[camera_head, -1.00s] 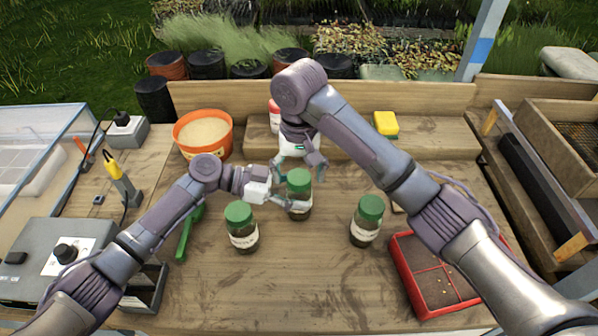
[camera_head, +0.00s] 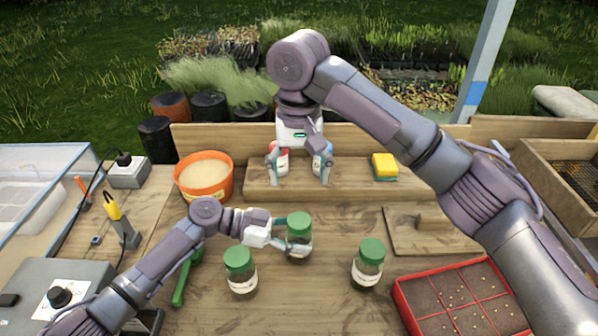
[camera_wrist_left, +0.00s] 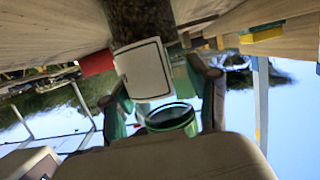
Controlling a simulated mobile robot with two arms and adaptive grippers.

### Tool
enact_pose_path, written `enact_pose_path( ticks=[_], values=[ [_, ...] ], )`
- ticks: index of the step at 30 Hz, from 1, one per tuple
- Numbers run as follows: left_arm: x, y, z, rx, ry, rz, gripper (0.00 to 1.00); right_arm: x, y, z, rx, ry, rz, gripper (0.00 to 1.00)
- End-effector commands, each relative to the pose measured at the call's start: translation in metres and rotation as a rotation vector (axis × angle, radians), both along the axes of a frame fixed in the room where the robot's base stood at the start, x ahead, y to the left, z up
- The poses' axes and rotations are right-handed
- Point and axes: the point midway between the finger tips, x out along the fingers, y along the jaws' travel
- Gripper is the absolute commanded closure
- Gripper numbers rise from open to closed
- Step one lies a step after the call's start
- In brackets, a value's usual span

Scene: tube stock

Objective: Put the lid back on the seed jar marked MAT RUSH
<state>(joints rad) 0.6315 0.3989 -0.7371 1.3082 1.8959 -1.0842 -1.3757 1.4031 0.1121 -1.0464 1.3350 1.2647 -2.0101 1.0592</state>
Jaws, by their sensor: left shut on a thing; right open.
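The label writing is too small to read. In the left wrist view the jar's pale label (camera_wrist_left: 145,70) and green lid (camera_wrist_left: 171,118) show between the fingers. My right gripper (camera_head: 298,178) is open and empty, beyond the middle jar near the back shelf.
A red-capped bottle (camera_head: 280,160) and a blue-marked bottle (camera_head: 320,162) stand on the back shelf behind my right gripper. An orange tub (camera_head: 204,187), a yellow sponge (camera_head: 384,165), a wooden board (camera_head: 450,237) and a red seed tray (camera_head: 465,300) surround the jars. A green tool (camera_head: 184,280) lies left.

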Motion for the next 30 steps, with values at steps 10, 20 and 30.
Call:
enact_pose_path(
  ticks=[10,20,30],
  values=[
    [0.0,0.0,-0.001,0.001,0.001,-0.001,0.14,0.0,0.0,0.0,0.0,0.0,0.0,0.2],
    [0.0,0.001,0.0,0.0,0.0,0.0,0.11,0.0,0.0,0.0,0.0,0.0,0.0,0.2],
    [0.001,0.048,0.014,0.002,0.0,0.003,0.11,0.0,0.0,0.0,0.0,0.0,0.0,0.2]
  ],
)
